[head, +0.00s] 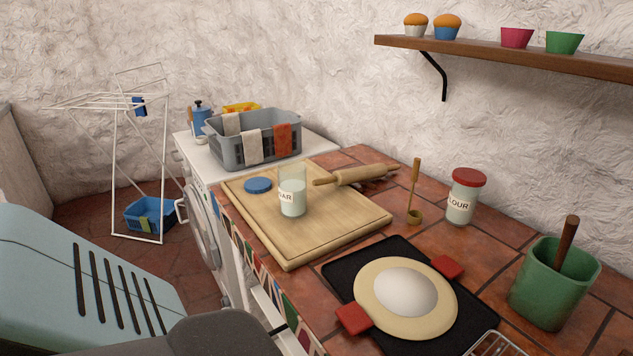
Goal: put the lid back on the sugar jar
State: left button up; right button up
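The sugar jar (292,200) is clear glass with a pale label that reads "AR" on its visible side. It stands upright and open on the wooden board (330,235), with white contents inside. A flat round blue lid (258,185) lies on the same board, to the left of the jar and a little behind it, apart from it. Neither of my grippers is in view; only parts of my own body show at the lower left.
A rolling pin (355,176) lies at the board's back right. A red-lidded flour jar (461,205), a ladle (414,195) and a green pot (550,290) stand to the right. A black tray (338,273) with dough is in front. A grey basket (230,152) is behind.

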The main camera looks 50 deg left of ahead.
aim_at(291, 175)
jog(key=i+l+u, duration=0.1)
jog(key=u, duration=1.65)
jog(key=i+l, duration=0.05)
